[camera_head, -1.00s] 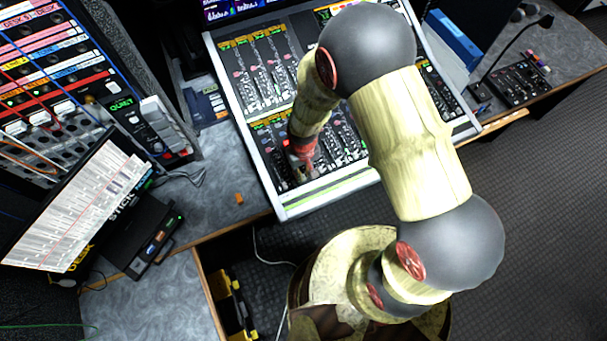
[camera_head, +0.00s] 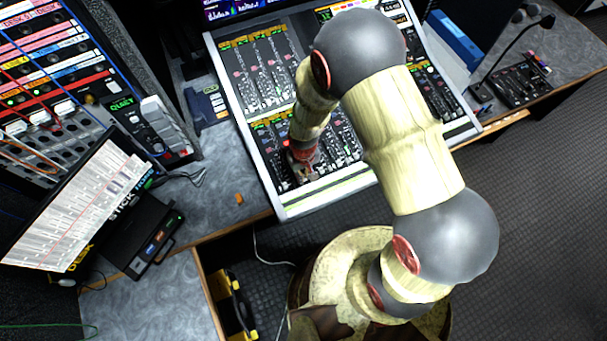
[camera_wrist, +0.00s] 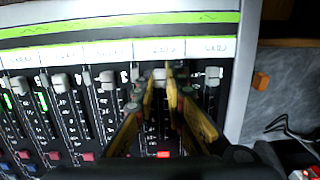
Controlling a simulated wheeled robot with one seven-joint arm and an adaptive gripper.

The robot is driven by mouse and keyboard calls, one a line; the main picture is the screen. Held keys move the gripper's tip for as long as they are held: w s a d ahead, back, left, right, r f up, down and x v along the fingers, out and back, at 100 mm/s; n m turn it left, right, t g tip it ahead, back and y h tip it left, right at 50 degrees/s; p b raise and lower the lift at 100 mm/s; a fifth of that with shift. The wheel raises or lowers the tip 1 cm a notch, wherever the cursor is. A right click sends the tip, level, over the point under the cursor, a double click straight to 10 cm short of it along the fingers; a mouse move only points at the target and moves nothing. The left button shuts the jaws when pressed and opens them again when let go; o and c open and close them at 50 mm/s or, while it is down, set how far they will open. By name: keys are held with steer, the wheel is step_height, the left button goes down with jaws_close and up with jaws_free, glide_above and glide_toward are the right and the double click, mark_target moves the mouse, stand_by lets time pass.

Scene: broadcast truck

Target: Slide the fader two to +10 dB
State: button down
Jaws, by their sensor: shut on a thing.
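The mixing console (camera_head: 283,207) stands before me with several fader strips. My gripper (camera_head: 304,170) is low over its front left part in the head view. In the wrist view, my gripper (camera_wrist: 161,82) is shut on the light cap of fader two (camera_wrist: 160,74), the second strip from the right there. The fingers partly hide the cap and its scale. The cap sits near the labelled front strip, about level with the neighbouring caps. The dB mark at the cap is not readable.
Neighbouring fader caps (camera_wrist: 213,74) and (camera_wrist: 107,78) are close on both sides. A small orange block (camera_head: 239,199) lies on the grey desk left of the console. A tilted screen (camera_head: 75,205) and a patch rack (camera_head: 50,90) stand farther left.

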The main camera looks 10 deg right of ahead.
stand_by(0.5)
steer(key=w+a, duration=0.1)
steer(key=w, duration=0.2)
steer(key=w+a+r+b, duration=0.1)
steer(key=w, duration=0.3)
steer(key=w+a, duration=0.1)
steer(key=w, duration=0.2)
steer(key=shift+w+r+b, duration=0.2)
steer(key=shift+b, duration=0.2)
steer(key=shift+w+r, duration=0.2)
steer(key=c, duration=2.1)
jaws_free()
steer(key=shift+w, duration=0.1)
step_height(320, 180, up, 12)
steer(key=shift+f, duration=0.1)
